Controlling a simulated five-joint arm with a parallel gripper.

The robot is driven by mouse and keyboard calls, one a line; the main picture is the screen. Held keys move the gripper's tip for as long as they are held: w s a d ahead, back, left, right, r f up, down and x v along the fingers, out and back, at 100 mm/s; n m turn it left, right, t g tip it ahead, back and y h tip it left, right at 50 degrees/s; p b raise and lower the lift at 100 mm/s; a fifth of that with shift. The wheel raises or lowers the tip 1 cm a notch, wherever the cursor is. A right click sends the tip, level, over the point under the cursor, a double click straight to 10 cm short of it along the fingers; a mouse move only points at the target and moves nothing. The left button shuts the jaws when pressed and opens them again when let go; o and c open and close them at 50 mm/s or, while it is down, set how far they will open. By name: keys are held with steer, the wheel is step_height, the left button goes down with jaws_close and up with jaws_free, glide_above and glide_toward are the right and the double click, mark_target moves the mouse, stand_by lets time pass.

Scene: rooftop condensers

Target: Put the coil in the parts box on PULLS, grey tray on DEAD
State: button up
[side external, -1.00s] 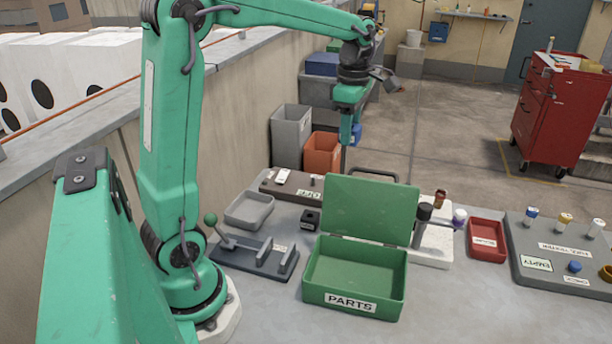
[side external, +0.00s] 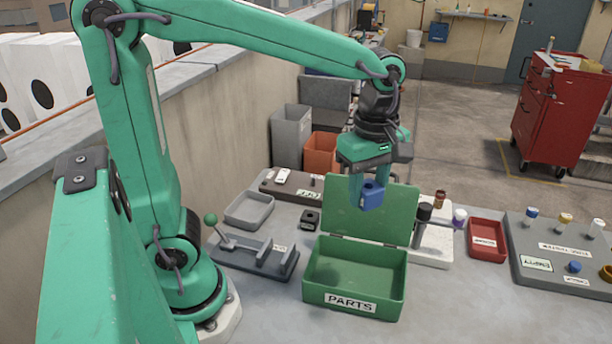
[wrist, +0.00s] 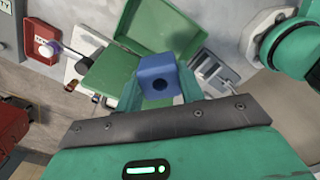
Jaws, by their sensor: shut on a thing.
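My gripper (side external: 369,190) is shut on a blue block-shaped coil (side external: 372,197), held in the air in front of the raised lid of the green parts box (side external: 352,300). In the wrist view the coil (wrist: 158,78) sits between both fingers, with a dark round hole in its face. The box is open and its visible inside is empty; its front label reads PARTS. An empty grey tray (side external: 249,211) lies left of the box. A red tray (side external: 487,240) lies right of it; its label is too small to read for sure.
A dark clamp fixture (side external: 255,258) with a green-knobbed lever stands left of the box. A small black block (side external: 311,219) sits behind it. A white stand (side external: 432,243) with a dark cylinder is right of the lid. A grey tester panel (side external: 560,255) is far right.

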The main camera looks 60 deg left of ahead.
glide_above(355, 285)
step_height(355, 285, down, 13)
steer(key=shift+f, duration=3.05)
steer(key=shift+f, duration=0.1)
steer(key=shift+f, duration=1.75)
steer(key=shift+f, duration=0.15)
steer(key=o, duration=1.2)
